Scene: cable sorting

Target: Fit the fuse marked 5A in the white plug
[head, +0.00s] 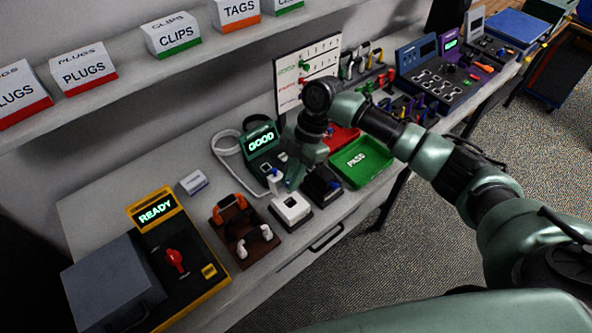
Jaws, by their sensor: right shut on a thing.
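The white plug (291,207) sits in a dark holder near the front edge of the bench. My right gripper (291,184) points down just above and behind it, apart from the plug as far as I can tell. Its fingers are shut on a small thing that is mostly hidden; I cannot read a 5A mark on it. A small white upright piece with a blue top (275,181) stands just left of the fingers. My left gripper is not in view.
A tester (261,140) showing GOOD stands behind the gripper. A dark block (323,184) and green PASS tray (362,162) are to the right. A brown rack (240,229) with white and orange pieces and a yellow READY machine (160,230) are to the left.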

